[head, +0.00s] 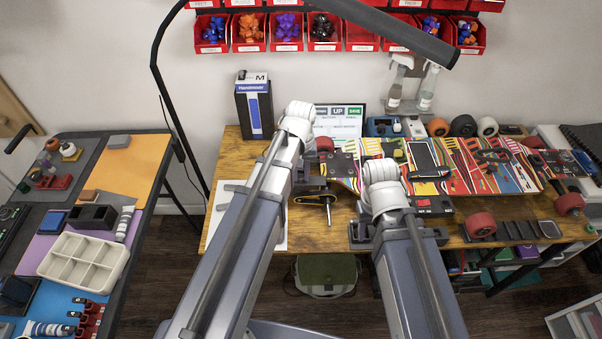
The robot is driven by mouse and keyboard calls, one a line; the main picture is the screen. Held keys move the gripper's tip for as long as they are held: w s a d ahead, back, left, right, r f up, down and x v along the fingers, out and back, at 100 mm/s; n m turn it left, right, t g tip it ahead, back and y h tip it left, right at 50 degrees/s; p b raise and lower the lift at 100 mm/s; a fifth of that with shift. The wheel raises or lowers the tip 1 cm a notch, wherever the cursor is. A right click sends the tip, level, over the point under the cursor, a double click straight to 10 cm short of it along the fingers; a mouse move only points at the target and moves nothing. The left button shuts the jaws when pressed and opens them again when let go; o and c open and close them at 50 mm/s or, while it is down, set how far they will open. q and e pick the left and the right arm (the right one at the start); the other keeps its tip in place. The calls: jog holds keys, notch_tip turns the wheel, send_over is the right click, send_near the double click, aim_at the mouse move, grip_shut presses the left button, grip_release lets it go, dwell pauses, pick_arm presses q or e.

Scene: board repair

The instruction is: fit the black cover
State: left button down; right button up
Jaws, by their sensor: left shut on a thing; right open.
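The colourful skateboard deck (505,177) lies on the wooden workbench, with a dark rectangular panel (424,154) near its middle. I cannot tell whether this panel is a cover or an open bay. My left gripper (314,190) is shut beside the deck's left end. It holds a dark piece with a yellow edge (314,199), partly hidden by the gripper, and I cannot tell whether it is the black cover. My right gripper (398,234) is open at the bench's front edge, in front of the deck. My forearm hides much of it.
Red wheels (480,224) and dark small parts (515,230) lie at the bench's front right. A blue-and-black box (254,108) and a white sign (339,121) stand behind. A side table at left holds a cream compartment tray (85,235). Red bins hang on the wall.

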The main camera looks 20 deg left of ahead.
aim_at(301, 183)
pick_arm(q)
jog(key=shift+f, duration=0.15)
dwell(0.3)
jog(key=shift+f+b, duration=0.9)
jog(key=shift+b, duration=0.15)
jog(key=shift+f, duration=0.1)
jog(key=shift+f+b, duration=0.75)
jog(key=shift+b, duration=0.1)
jog(key=shift+f, duration=0.1)
dwell(0.6)
jog(key=shift+f+b, duration=0.3)
jog(key=shift+b, duration=0.1)
jog(key=shift+f, duration=0.2)
dwell(0.8)
